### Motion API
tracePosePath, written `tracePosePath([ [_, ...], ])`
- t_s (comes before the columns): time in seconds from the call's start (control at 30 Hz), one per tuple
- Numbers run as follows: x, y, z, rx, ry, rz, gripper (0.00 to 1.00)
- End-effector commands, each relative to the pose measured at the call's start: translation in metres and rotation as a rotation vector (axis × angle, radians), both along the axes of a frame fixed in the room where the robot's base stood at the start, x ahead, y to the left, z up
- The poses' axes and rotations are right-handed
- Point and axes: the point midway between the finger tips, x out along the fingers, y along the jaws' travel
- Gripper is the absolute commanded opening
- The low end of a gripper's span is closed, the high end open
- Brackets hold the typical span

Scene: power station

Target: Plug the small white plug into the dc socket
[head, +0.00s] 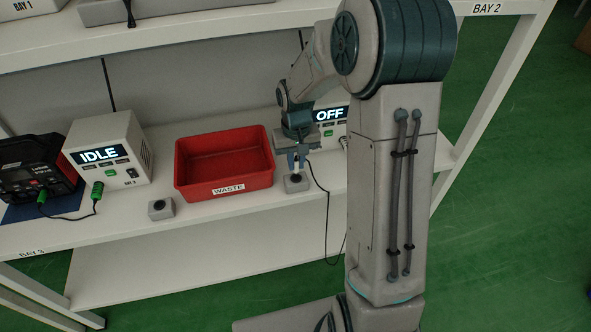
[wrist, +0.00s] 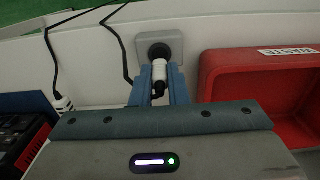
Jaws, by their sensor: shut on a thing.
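My gripper (head: 297,168) points down at the shelf's front, shut on a small white plug (wrist: 159,70). The plug is upright, its black cable end between the fingers. Its lower end meets the round black opening of a small grey block (head: 296,186), also seen in the wrist view (wrist: 146,44). I cannot tell whether it is seated in the opening or just above it. No lettering shows on this block, so I cannot tell if it is the dc socket. A white box with an OFF display (head: 331,115) stands behind, partly hidden by my arm.
A red WASTE bin (head: 226,190) stands close left of the gripper. Further left are a similar grey block (head: 161,209), an IDLE box (head: 110,150) and a black device (head: 38,168). A black cable (head: 327,225) hangs over the shelf edge. Another white plug (wrist: 63,103) shows left.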

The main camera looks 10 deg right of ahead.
Motion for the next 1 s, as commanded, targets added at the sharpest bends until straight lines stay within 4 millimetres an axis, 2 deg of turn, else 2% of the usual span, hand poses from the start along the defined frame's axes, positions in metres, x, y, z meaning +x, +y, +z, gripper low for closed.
tracePosePath([
  [0.6,0.0,0.0,0.031,-0.001,0.0,0.001,0.0],
  [1.0,0.0,0.0,0.026,0.0,0.002,0.0,0.0],
])
